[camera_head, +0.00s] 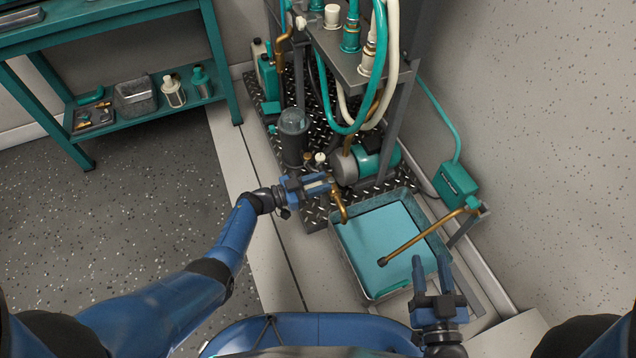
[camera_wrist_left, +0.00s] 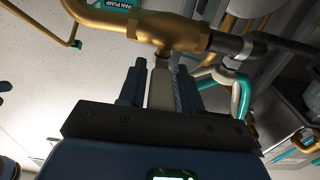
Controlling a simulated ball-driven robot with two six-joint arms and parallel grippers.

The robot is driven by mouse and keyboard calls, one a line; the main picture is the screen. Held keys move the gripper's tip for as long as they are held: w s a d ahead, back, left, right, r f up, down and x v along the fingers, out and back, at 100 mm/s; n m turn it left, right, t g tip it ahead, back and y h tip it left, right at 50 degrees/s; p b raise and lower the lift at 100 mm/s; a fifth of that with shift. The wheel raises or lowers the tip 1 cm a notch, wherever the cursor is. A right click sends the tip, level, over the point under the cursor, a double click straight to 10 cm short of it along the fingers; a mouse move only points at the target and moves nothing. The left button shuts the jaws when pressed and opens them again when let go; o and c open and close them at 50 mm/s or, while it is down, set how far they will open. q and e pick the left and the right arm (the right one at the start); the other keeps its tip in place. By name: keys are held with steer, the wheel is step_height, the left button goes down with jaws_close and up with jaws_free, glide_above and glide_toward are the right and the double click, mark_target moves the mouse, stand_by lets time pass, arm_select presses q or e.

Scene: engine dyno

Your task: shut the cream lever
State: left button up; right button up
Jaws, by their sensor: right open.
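The cream lever (camera_wrist_left: 161,88) shows in the left wrist view as a pale bar below a brass pipe fitting (camera_wrist_left: 165,32). It lies between the two blue fingers of my left gripper (camera_wrist_left: 160,90), with no clear gap on either side. In the head view my left gripper (camera_head: 318,184) is at the near edge of the pump rig, beside the bent brass spout (camera_head: 341,207); the lever is mostly hidden there by the fingers. My right gripper (camera_head: 433,278) is open and empty, at the near right edge of the teal-lined tray.
The tray (camera_head: 356,270) sits on the floor below the spout. Hoses and a motor (camera_head: 368,162) crowd the rig. Floor at left is clear.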

arm_select(q)
steer(key=shift+o, duration=1)
steer(key=shift+d, duration=0.1)
steer(key=s+p+v, duration=0.1)
steer(key=p+v, duration=0.2)
steer(key=v, duration=0.6)
steer(key=shift+s, duration=0.35)
arm_select(e)
steer(key=shift+s+d+r, duration=0.2)
steer(key=shift+r, duration=0.65)
steer(key=shift+s+d+r, duration=0.15)
steer(key=shift+d+r, duration=0.05)
steer(key=shift+r, duration=0.6)
